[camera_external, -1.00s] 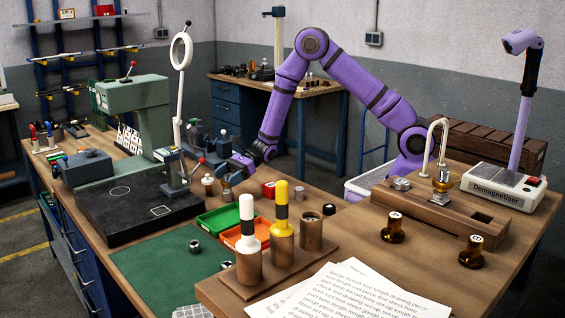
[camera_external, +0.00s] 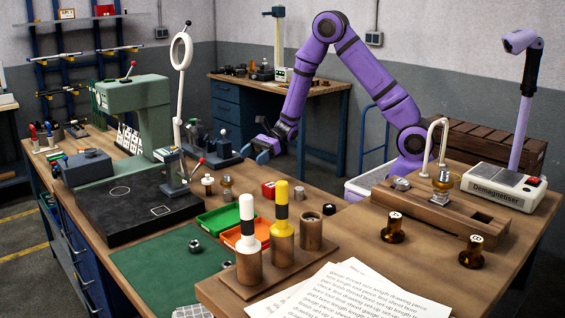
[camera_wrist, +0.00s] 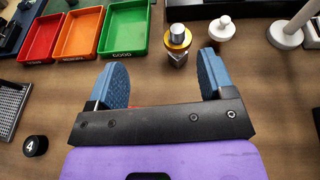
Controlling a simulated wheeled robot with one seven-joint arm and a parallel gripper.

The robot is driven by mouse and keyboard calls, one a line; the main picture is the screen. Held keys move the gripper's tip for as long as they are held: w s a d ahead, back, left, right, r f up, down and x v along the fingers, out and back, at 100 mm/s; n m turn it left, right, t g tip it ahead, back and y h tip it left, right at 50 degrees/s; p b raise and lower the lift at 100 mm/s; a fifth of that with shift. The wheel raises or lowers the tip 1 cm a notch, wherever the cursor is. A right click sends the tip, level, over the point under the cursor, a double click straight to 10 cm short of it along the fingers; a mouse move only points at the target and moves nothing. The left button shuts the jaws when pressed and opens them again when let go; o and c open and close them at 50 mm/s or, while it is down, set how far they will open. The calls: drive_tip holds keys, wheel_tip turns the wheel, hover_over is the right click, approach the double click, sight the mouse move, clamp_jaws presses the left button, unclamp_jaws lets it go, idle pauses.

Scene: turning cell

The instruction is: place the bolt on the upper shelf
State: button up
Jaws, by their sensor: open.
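No piece is clearly recognisable as a bolt. A small metal piece with a yellow collar (camera_external: 226,188) stands upright on the bench, beside a pale knobbed piece (camera_external: 207,186). In the wrist view the collared piece (camera_wrist: 179,40) is beyond my fingertips, between their lines, with the white knobbed piece (camera_wrist: 222,28) to its right. My gripper (camera_external: 261,153) is open and empty, raised above the bench; its blue fingers (camera_wrist: 160,72) are wide apart. The upper shelf (camera_external: 85,19) appears to be the top board of the blue wall rack at the far left, carrying small boxes.
Green (camera_external: 213,222) and orange (camera_external: 246,232) trays lie on the bench; the wrist view also shows a red tray (camera_wrist: 38,38). A green press (camera_external: 135,100) and a white ring magnifier (camera_external: 180,80) stand tall at left. A black numbered piece (camera_wrist: 35,146) is near the gripper.

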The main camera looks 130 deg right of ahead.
drive_tip(key=w+a+r+n+g+y, duration=0.1)
drive_tip(key=a+r+n+g+y, duration=0.1)
drive_tip(key=a+r+n, duration=0.5)
drive_tip(key=w+a+r+n+g+y, duration=0.1)
drive_tip(key=a+r+n+g+y, duration=0.25)
drive_tip(key=a, duration=0.75)
drive_tip(key=w+a+r+n+g+y, duration=0.1)
drive_tip(key=a+r+n+g, duration=0.1)
drive_tip(key=a+r+n, duration=0.55)
drive_tip(key=s+a+r+n+g+h, duration=0.1)
drive_tip(key=s+a+r+n+h, duration=0.2)
drive_tip(key=s+a+n, duration=0.5)
drive_tip(key=s+a+r+n+g+h, duration=0.1)
drive_tip(key=s+a+r+n+h, duration=0.3)
drive_tip(key=s+a+n, duration=0.3)
drive_tip(key=s+a, duration=0.1)
drive_tip(key=s, duration=0.2)
drive_tip(key=shift+s+a+n, duration=0.35)
drive_tip(key=shift+n, duration=0.05)
drive_tip(key=shift+o, duration=0.5)
drive_tip(key=shift+s+d+r+n+t+h, duration=0.1)
drive_tip(key=shift+s+r+n+t+h, duration=0.15)
drive_tip(key=shift+s+n, duration=0.25)
drive_tip(key=shift+w, duration=0.1)
